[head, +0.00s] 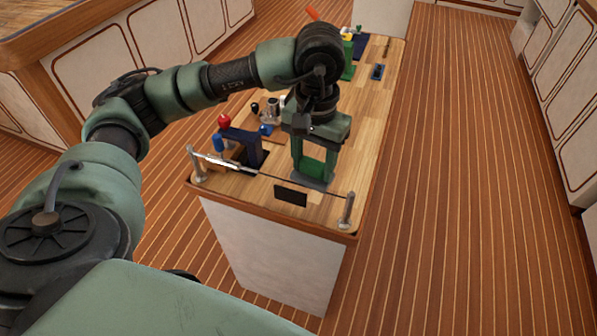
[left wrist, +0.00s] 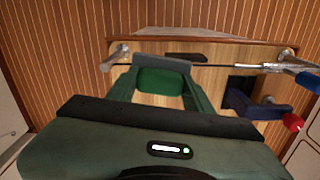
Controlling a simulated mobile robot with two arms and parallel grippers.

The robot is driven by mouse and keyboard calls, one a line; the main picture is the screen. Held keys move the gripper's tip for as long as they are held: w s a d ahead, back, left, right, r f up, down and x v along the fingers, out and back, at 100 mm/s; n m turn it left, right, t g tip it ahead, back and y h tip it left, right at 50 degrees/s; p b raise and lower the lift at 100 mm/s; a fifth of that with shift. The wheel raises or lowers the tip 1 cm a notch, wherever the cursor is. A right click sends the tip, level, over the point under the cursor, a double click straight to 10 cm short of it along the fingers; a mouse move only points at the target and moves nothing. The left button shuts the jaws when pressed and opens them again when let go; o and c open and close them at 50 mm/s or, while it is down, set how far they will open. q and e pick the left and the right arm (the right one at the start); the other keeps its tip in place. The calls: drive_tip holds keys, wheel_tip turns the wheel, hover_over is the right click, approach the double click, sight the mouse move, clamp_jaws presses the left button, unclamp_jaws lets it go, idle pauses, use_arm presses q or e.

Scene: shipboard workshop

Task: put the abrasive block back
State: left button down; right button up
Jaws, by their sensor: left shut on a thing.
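The abrasive block appears as a green block (head: 315,170) with a grey underside (head: 308,184). My left gripper (head: 313,179) is shut on it, with the fingers pointing down at the bench's near end. In the left wrist view the green block (left wrist: 160,83) sits between the two fingers, with its grey edge (left wrist: 162,64) beyond them. A flat dark rectangle (head: 290,194) lies on the wooden bench top (head: 262,190) just left of the block; I cannot tell if it is a pad or a recess. Any gap under the block is unclear. My right gripper is not in view.
A thin rod or wire runs low across the bench end between two metal posts (head: 347,210). A dark blue holder (head: 243,146), a red knob (head: 224,121) and a silver tool (head: 215,161) stand at the left. Several small items crowd behind the gripper. The floor at right is clear.

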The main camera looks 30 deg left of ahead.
use_arm(q)
drive_tip(key=w+a+r+n, duration=0.2)
drive_tip(key=w+a+r, duration=0.5)
drive_tip(key=w+a, duration=0.15)
drive_tip(key=f+p, duration=0.1)
drive_tip(key=f, duration=0.5)
drive_tip(key=f+p, duration=0.2)
drive_tip(key=f, duration=0.5)
drive_tip(key=f+p, duration=0.2)
drive_tip(key=f, duration=0.4)
drive_tip(key=shift+a+f, duration=0.3)
drive_tip(key=shift+f, duration=0.15)
drive_tip(key=c, duration=0.6)
unclamp_jaws()
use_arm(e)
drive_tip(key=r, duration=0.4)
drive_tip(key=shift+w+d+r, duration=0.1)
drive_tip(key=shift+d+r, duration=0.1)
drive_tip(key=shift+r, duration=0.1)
use_arm(q)
drive_tip(key=shift+s, duration=0.1)
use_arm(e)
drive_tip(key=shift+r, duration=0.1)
